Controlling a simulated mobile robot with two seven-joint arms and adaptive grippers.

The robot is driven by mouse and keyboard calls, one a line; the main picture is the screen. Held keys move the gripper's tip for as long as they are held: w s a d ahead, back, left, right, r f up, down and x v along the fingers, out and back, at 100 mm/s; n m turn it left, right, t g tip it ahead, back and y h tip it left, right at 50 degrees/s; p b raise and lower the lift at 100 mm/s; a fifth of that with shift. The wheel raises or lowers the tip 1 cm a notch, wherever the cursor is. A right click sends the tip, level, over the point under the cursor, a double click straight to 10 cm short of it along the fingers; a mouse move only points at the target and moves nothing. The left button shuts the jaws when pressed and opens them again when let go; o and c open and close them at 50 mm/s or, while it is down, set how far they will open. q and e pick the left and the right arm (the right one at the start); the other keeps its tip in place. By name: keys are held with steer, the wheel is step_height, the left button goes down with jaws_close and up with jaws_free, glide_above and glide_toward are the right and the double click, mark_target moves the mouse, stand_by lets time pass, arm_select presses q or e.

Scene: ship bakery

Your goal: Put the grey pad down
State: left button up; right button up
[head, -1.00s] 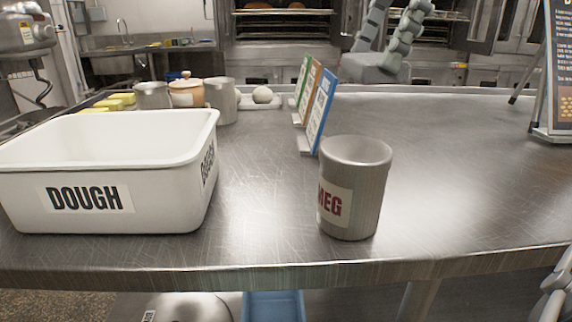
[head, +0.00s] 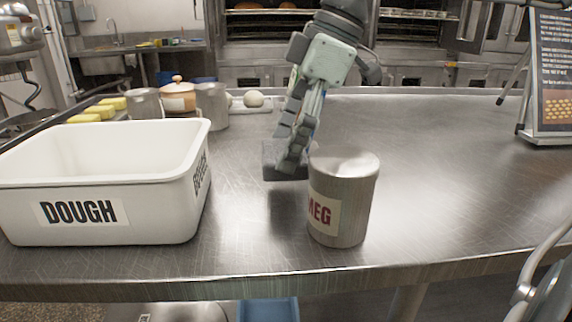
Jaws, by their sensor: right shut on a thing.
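The grey pad (head: 270,161) is a dark grey block in the head view, left of the metal cup, partly covered by my fingers. My right gripper (head: 292,160) points down and is shut on it. The pad appears just above the steel table (head: 440,180), with a dark patch on the steel below it; I cannot tell whether they touch. My left gripper is not in view.
The metal cup (head: 346,205) labelled "MEG" stands close right of the pad. A white DOUGH bin (head: 150,215) stands left. Metal pots and a ball of dough (head: 253,99) are behind. The table's right side is clear; a menu board (head: 552,75) stands at its far right.

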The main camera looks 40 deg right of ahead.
step_height(320, 180, down, 3)
steer(key=shift+f, duration=0.2)
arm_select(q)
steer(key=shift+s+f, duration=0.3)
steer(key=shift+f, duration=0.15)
arm_select(e)
steer(key=shift+f, duration=0.15)
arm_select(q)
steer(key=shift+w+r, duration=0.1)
arm_select(e)
steer(key=o, duration=0.7)
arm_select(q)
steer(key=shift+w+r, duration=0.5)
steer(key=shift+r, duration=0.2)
arm_select(e)
steer(key=shift+o, duration=0.2)
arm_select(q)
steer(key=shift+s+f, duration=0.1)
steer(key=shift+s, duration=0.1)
